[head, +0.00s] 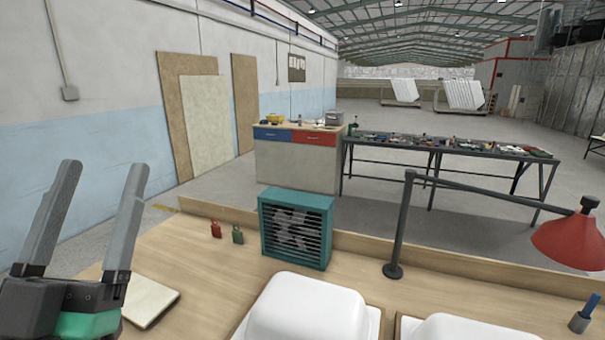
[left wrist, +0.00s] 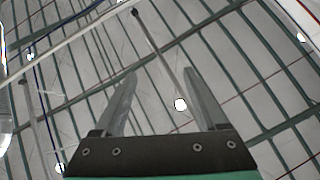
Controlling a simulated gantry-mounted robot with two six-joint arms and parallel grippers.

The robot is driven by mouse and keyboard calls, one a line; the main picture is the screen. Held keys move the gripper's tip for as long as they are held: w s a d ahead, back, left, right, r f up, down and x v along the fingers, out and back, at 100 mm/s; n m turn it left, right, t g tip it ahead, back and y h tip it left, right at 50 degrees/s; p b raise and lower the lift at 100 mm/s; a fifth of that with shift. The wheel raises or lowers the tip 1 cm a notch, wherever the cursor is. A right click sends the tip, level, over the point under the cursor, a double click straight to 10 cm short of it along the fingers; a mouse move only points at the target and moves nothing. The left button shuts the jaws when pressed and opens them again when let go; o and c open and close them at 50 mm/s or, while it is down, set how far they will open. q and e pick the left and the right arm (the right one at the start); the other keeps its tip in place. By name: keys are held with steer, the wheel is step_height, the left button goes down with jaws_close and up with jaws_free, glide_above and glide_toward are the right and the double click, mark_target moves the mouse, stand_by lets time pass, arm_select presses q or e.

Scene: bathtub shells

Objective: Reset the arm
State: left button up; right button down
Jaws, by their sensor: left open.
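My left gripper (head: 104,182) is at the left of the head view, raised above the wooden workbench (head: 190,258). Its two grey fingers point up and stand apart with nothing between them. In the left wrist view the same gripper (left wrist: 162,92) is open and empty, facing the roof beams. Two white bathtub shells lie upside down at the front of the bench, one near the middle (head: 305,308) and one at the right (head: 460,330). Both are cut off by the lower picture edge. My right gripper does not show.
A teal fan heater (head: 297,228) stands on the bench, with a red padlock (head: 215,229) and a green padlock (head: 237,234) to its left. A beige board (head: 150,300) lies beside my left gripper. A red lamp (head: 570,240) on a dark stand is at the right.

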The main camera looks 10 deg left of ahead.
arm_select(q)
steer(key=s+d+r+m+t+h, duration=0.1)
steer(key=s+d+r+m+h, duration=0.1)
steer(key=s+d+r+h, duration=0.4)
step_height(320, 180, up, 36)
steer(key=w+d+h+p, duration=0.1)
steer(key=w+p, duration=0.1)
steer(key=p, duration=3.6)
steer(key=shift+r, duration=0.2)
